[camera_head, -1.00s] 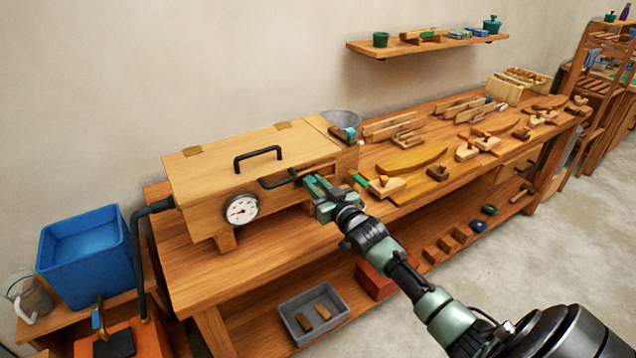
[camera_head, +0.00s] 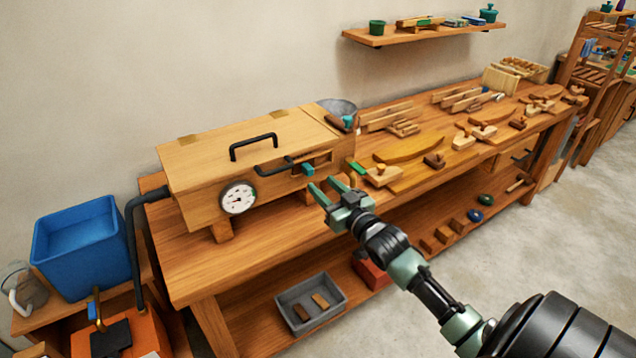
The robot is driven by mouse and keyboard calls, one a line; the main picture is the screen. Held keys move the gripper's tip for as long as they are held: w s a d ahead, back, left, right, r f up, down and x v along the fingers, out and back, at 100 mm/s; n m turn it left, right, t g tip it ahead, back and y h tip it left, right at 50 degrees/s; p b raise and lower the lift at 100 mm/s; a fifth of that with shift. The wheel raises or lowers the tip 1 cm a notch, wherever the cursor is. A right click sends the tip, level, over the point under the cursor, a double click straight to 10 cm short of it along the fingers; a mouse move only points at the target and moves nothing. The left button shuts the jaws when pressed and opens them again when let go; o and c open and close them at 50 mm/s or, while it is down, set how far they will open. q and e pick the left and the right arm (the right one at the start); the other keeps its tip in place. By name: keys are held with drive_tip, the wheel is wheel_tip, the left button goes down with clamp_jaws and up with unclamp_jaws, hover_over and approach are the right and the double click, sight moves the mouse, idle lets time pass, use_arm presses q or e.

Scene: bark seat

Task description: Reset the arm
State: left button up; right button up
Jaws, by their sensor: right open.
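My right gripper (camera_head: 326,192) is open and empty, in front of the wooden steam box (camera_head: 205,165) and a little above the front part of the workbench (camera_head: 270,249). Its fingers point up and left toward the box, apart from it. The box has a black handle on its lid, a round white gauge (camera_head: 238,198) and a dark lever handle (camera_head: 274,169) on its front. A small teal piece (camera_head: 308,169) sits at the right end of that lever, by a slot in the box. My left gripper does not show.
A blue bin (camera_head: 82,250) and an orange unit (camera_head: 125,335) stand at the left. Wooden planes and curved pieces (camera_head: 408,149) cover the bench to the right. A grey tray (camera_head: 311,305) lies on the lower shelf. The floor at the right is clear.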

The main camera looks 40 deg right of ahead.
drive_tip(key=shift+s, duration=0.15)
idle(0.4)
drive_tip(key=s+a+f+g, duration=0.1)
drive_tip(key=s+f+g, duration=0.3)
drive_tip(key=f, duration=0.9)
drive_tip(key=s+a+f+g, duration=0.15)
drive_tip(key=s+f, duration=0.45)
drive_tip(key=f, duration=0.6)
drive_tip(key=s+a+f+g, duration=0.2)
drive_tip(key=s+f+g, duration=0.15)
drive_tip(key=f, duration=0.95)
drive_tip(key=s+a+f+n+g, duration=0.1)
drive_tip(key=s+a+f+g, duration=0.1)
drive_tip(key=s+a+f, duration=0.2)
drive_tip(key=s+a+f+n+g, duration=0.1)
drive_tip(key=s+a+f+g, duration=0.2)
drive_tip(key=s+f, duration=0.7)
drive_tip(key=s+a+f+n+g+y, duration=0.1)
drive_tip(key=s+a+f+g, duration=0.2)
drive_tip(key=s, duration=2)
drive_tip(key=a+f, duration=0.3)
drive_tip(key=a, duration=0.1)
drive_tip(key=shift+f+b, duration=0.3)
drive_tip(key=shift+f, duration=0.1)
